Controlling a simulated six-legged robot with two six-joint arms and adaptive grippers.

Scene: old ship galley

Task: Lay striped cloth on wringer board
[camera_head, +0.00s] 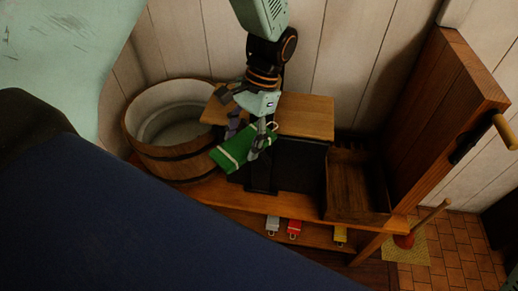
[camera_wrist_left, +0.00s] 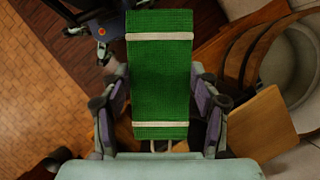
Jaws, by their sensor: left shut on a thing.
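The striped cloth (camera_head: 230,155) is green with white bands near its ends. My left gripper (camera_head: 248,138) is shut on it and holds it tilted. In the left wrist view the cloth (camera_wrist_left: 160,75) runs lengthwise between the two fingers of the left gripper (camera_wrist_left: 160,112). A light wooden board (camera_head: 308,116), which looks like the wringer board, lies behind and to the right of the cloth in the head view. The board (camera_wrist_left: 258,135) also shows at the right in the wrist view. The arm hides part of it.
A round wooden tub (camera_head: 165,160) stands left of the board. A dark panel (camera_head: 300,165) lies in front of the board, with an open wooden box (camera_head: 355,200) to its right. A tall wooden panel (camera_head: 440,120) rises at the right. Small coloured tags hang on the front below.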

